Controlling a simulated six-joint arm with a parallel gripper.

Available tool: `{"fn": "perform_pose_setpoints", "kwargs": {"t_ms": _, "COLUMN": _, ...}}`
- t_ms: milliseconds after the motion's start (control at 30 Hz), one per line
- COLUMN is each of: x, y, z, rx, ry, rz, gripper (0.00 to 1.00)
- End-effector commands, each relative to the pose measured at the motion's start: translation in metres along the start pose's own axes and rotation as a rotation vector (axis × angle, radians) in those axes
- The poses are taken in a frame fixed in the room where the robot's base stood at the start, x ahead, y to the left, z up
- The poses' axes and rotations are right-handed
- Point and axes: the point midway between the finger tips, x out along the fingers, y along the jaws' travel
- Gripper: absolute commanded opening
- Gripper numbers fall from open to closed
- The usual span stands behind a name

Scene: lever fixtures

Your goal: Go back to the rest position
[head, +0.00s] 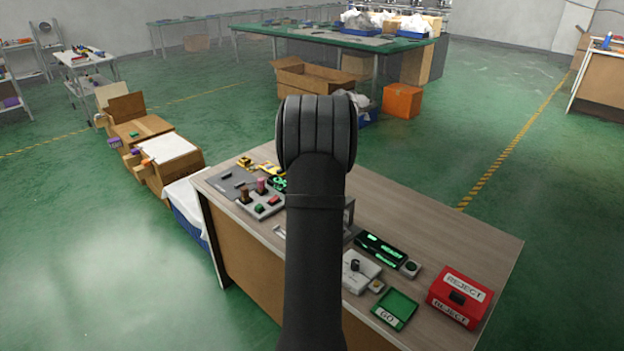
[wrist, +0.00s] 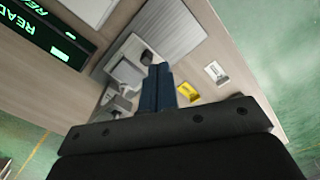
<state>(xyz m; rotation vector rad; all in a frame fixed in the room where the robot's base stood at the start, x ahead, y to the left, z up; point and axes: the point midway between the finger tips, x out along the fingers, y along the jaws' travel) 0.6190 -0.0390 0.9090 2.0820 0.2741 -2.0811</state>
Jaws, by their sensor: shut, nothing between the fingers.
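My gripper (wrist: 157,86) shows in the wrist view, its dark blue fingers closed together with nothing between them. It hangs over the wood-topped bench, with grey fixture parts (wrist: 125,72) beyond and beside the fingertips; whether it touches any of them I cannot tell. In the head view my dark arm rises in the middle and hides the gripper and the centre of the bench (head: 420,222). Left of the arm is a grey fixture (head: 263,206) with brown and pink upright handles and green and red buttons. Right of it is a light plate with a black knob (head: 355,265).
A dark display with green lettering (head: 381,249) lies on the bench, also in the wrist view (wrist: 50,35). A green GO tray (head: 395,309) and a red REJECT box (head: 460,297) stand at the right front. The bench's back right is bare. Cardboard boxes (head: 168,158) stand left.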

Motion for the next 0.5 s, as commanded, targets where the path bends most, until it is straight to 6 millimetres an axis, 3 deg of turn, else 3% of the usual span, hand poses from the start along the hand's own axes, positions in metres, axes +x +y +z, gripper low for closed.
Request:
{"fn": "perform_pose_setpoints", "kwargs": {"t_ms": 300, "x": 0.05, "y": 0.0, "z": 0.001, "rx": 0.0, "ry": -0.003, "rz": -0.001, "gripper": 0.0}}
{"fn": "perform_pose_setpoints", "kwargs": {"t_ms": 500, "x": 0.068, "y": 0.0, "z": 0.0, "rx": 0.0, "ry": -0.001, "rz": 0.0, "gripper": 0.0}}
